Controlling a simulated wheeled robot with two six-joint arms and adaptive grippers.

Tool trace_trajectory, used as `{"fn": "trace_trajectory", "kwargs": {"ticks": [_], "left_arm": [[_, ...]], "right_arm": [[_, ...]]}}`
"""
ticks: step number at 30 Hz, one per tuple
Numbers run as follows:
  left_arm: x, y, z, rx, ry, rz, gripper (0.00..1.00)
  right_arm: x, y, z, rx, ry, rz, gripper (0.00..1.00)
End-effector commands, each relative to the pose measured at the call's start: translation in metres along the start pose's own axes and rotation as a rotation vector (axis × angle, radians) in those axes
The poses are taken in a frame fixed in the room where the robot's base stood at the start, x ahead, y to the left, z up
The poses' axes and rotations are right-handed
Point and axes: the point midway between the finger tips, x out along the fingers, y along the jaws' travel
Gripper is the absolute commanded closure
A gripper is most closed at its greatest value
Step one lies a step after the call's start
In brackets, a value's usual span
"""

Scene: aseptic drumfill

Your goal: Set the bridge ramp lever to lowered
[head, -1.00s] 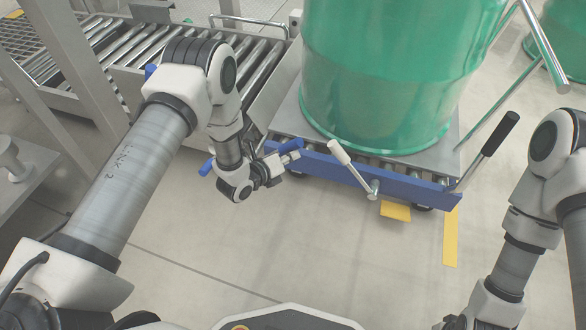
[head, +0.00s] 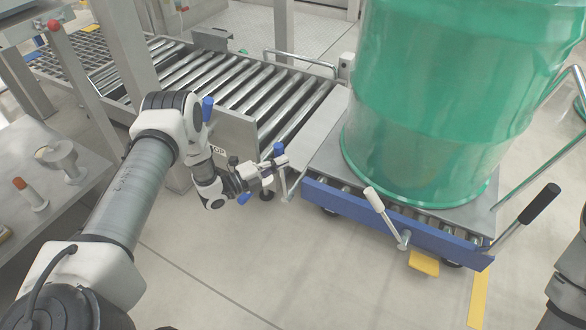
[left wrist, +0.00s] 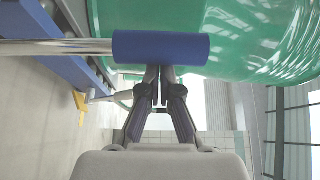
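A lever with a blue grip (head: 279,149) and a thin metal rod (head: 286,186) stands at the conveyor's end, by the cart's near left corner; I take it as the ramp lever. In the left wrist view its blue grip (left wrist: 160,48) lies across the top, with the rod running left. My left gripper (head: 278,163) is right at this grip. In the left wrist view its fingers (left wrist: 158,80) are together, and the grip hides their very tips. I see no grip between the fingers. My right gripper is out of view.
A green drum (head: 440,100) stands on a cart with a blue front rail (head: 350,208). The cart has a white-handled lever (head: 375,200) and a black-handled lever (head: 540,203). A roller conveyor (head: 240,85) lies behind my left arm. A grey table (head: 90,185) is at left. Floor in front is clear.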

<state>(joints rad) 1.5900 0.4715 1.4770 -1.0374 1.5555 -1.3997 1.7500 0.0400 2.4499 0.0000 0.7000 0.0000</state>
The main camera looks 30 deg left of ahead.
Motion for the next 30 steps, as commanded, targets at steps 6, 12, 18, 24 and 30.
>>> {"fn": "trace_trajectory", "kwargs": {"ticks": [6, 12, 18, 24, 30], "left_arm": [[-0.009, -0.001, 0.016, 0.005, -0.004, 0.003, 1.00], [-0.012, -0.001, 0.023, 0.007, -0.008, 0.003, 1.00], [-0.013, -0.002, 0.025, 0.009, -0.013, 0.002, 1.00], [-0.013, -0.002, 0.026, 0.011, -0.014, 0.002, 1.00], [-0.003, -0.004, 0.023, 0.013, -0.008, 0.002, 1.00]], "right_arm": [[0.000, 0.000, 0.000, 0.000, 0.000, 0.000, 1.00], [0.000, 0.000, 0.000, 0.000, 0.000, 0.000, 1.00], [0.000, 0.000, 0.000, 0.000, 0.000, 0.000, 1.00], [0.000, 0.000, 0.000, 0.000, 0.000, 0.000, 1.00], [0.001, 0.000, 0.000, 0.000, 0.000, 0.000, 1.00]]}}
